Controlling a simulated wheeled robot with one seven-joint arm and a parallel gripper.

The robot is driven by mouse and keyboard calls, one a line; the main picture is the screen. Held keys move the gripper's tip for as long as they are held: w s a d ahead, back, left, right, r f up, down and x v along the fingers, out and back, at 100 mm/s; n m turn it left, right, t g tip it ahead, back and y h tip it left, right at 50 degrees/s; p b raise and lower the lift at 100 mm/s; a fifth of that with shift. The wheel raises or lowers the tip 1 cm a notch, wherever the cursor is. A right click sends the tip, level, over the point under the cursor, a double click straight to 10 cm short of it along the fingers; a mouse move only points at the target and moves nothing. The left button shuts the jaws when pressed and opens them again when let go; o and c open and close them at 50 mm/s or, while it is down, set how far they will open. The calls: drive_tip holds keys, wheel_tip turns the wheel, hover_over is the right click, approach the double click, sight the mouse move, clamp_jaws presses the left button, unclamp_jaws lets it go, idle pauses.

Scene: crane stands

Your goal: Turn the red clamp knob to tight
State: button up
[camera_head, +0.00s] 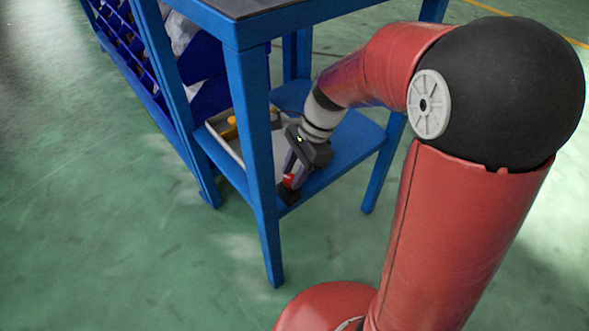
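A small red part (290,180), which looks like the clamp knob, sits low near the front edge of the blue lower shelf (352,140), on or against a dark block (288,195). My gripper (290,172) reaches down and left over the shelf with its fingertips at the red part. The fingers are small and partly hidden by the blue front leg. I cannot tell whether they are closed on the red part or only around it. The knob's turn position does not show.
A blue table leg (262,190) stands just left of my gripper. The dark tabletop (245,8) lies above the shelf. A pale tray (224,146) with a yellow item (232,121) is behind the leg. Blue bin racks (130,50) stand at back left. The green floor (110,220) is clear.

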drive_tip(key=c, duration=0.6)
drive_tip(key=shift+r+m, duration=0.1)
drive_tip(key=shift+m, duration=0.2)
drive_tip(key=shift+s+r+m+t+p, duration=0.15)
drive_tip(key=shift+m+t+p, duration=0.35)
drive_tip(key=shift+m+p, duration=0.6)
drive_tip(key=shift+s+m+t+p, duration=0.1)
drive_tip(key=shift+m+t+p, duration=0.65)
drive_tip(key=shift+m, duration=0.75)
drive_tip(key=shift+f, duration=0.2)
drive_tip(key=o, duration=1)
